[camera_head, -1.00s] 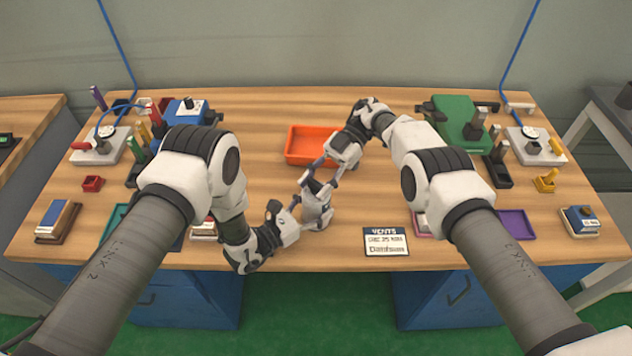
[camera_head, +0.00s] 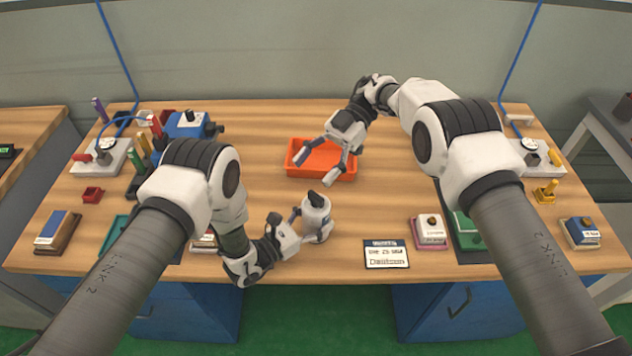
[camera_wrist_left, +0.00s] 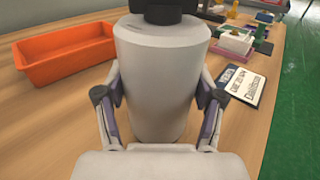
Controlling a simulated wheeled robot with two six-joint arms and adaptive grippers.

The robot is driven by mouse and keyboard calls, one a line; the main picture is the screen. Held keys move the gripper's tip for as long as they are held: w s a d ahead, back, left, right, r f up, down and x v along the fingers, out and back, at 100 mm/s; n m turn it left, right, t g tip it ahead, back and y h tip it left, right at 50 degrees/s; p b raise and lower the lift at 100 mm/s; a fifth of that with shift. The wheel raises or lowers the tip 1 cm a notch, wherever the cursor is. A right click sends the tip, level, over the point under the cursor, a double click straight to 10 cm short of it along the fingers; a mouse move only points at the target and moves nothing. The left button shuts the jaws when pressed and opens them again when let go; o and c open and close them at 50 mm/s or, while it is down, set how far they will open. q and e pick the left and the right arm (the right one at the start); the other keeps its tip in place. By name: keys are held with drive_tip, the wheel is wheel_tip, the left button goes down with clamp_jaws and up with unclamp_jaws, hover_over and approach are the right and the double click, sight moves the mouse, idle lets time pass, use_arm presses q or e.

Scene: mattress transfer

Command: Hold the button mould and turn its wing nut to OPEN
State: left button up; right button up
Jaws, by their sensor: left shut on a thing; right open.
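The button mould (camera_head: 317,222) is a pale grey upright cylinder with a dark piece on top, which I take to be the wing nut (camera_head: 315,199). My left gripper (camera_head: 304,227) is shut on the mould's sides near the table. In the left wrist view the mould (camera_wrist_left: 162,80) fills the middle between both fingers, and its dark top is cut off by the frame edge. My right gripper (camera_head: 318,169) is open and empty, above and behind the mould, over the orange tray. I cannot read which way the wing nut points.
An orange tray (camera_head: 345,172) stands behind the mould. A printed card (camera_head: 386,254) lies to the right, near the front edge. A pink-based block (camera_head: 430,232) and a green tray (camera_head: 467,230) are further right. Blue and grey fixtures crowd the left side. The table between is clear.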

sight(320, 197)
drive_tip(key=shift+r, duration=0.35)
drive_tip(key=c, duration=0.6)
drive_tip(key=f+m+t+y, duration=0.2)
drive_tip(key=m+t, duration=0.2)
drive_tip(key=t, duration=0.1)
drive_tip(key=f+m+t+y, duration=0.2)
drive_tip(key=m+t, duration=0.2)
drive_tip(key=t, duration=0.1)
drive_tip(key=s+f+m+t+y, duration=0.1)
drive_tip(key=f+m+t+y, duration=0.1)
drive_tip(key=f+m+t, duration=0.1)
drive_tip(key=shift+a+m+t+y, duration=0.15)
drive_tip(key=shift+m+t+y, duration=0.15)
drive_tip(key=shift+m+t, duration=0.8)
drive_tip(key=s+d+m+t+h, duration=0.3)
drive_tip(key=s+d+m+h, duration=0.25)
drive_tip(key=s+d, duration=0.3)
drive_tip(key=shift+n+t+h, duration=0.25)
drive_tip(key=shift+t+h, duration=0.1)
drive_tip(key=shift+t, duration=0.15)
drive_tip(key=x, duration=0.4)
drive_tip(key=w+r+x, duration=0.1)
drive_tip(key=x, duration=0.7)
drive_tip(key=shift+w+a+r, duration=0.1)
drive_tip(key=shift+w+r, duration=0.2)
drive_tip(key=shift+w, duration=0.15)
clamp_jaws()
